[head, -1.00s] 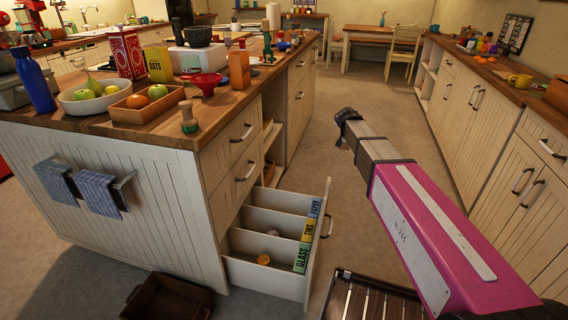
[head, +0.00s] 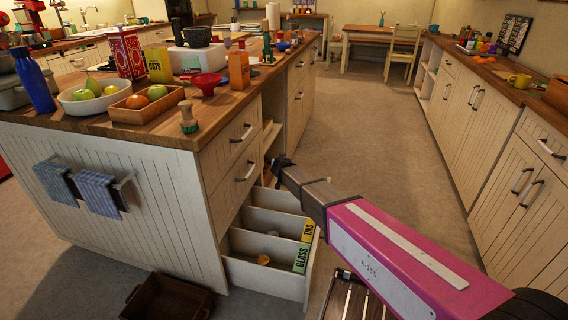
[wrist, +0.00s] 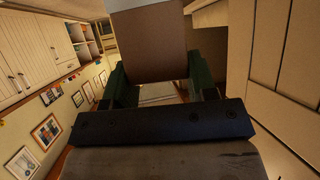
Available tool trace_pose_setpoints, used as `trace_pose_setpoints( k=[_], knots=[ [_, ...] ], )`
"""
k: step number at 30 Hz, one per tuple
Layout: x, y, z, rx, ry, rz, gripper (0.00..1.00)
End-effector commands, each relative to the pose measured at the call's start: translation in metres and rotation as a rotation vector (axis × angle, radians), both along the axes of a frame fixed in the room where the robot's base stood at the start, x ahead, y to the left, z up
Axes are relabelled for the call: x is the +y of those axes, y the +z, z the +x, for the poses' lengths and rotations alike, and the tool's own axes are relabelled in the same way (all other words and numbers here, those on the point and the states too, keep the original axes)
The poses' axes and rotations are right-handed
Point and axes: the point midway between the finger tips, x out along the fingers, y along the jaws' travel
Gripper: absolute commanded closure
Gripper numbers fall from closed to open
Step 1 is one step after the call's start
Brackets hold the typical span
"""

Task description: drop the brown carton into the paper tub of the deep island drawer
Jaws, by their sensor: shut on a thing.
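The brown carton (wrist: 150,45) is between the dark green fingers of my gripper (wrist: 162,82) in the wrist view, and the gripper is shut on it. In the head view my gripper end (head: 282,166) is beside the island, above the back part of the open deep drawer (head: 264,284); the carton cannot be made out there. The drawer has a glass section in front, a tins section in the middle and the paper tub (head: 272,202) at the back. My arm hides the paper label and part of that tub.
The island top (head: 150,130) holds a fruit bowl (head: 92,98), a wooden fruit tray (head: 150,113), a red funnel (head: 207,84) and an orange carton (head: 239,70). A dark crate (head: 168,298) is on the floor by the drawer. The aisle floor (head: 360,130) is clear.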

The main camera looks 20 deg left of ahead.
Motion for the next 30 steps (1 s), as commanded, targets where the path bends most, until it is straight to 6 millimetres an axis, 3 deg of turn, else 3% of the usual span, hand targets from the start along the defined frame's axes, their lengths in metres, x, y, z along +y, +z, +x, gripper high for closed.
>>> trace_pose_setpoints(
  k=[13, 27, 28, 30],
  knots=[
    [-0.001, -0.045, 0.001, 0.001, -0.002, -0.001, 0.82],
    [-0.001, -0.053, 0.001, 0.000, -0.001, 0.000, 0.82],
    [-0.001, -0.053, 0.001, 0.000, -0.001, 0.000, 0.38],
    [-0.001, -0.053, 0.001, 0.000, -0.001, 0.000, 0.18]
  ],
)
